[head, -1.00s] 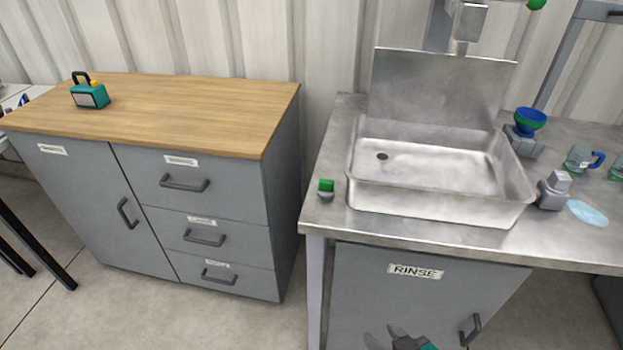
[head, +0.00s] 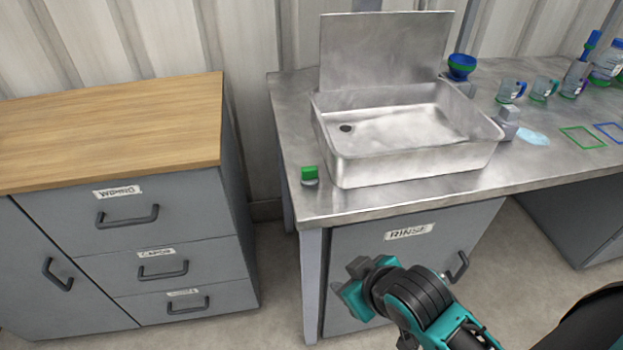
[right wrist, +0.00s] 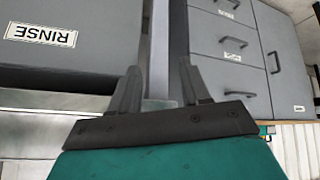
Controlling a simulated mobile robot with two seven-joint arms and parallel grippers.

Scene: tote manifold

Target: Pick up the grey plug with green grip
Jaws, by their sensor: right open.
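The grey plug with green grip (head: 309,175) stands on the steel counter near its left front corner, left of the sink basin, with its green grip on top. My right gripper (head: 350,278) is in front of the counter, lower in the head view than the plug and to its right, apart from it. In the right wrist view the right gripper (right wrist: 158,92) shows two separated fingers with nothing between them. The plug does not show in the right wrist view. My left gripper is not in view.
The sink basin (head: 345,172) rises close to the right of the plug. A wood-topped drawer cabinet (head: 115,125) stands left, across a gap. The RINSE cabinet door (head: 400,250) is below the counter. A blue and green funnel (head: 461,67) and several vessels stand further right.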

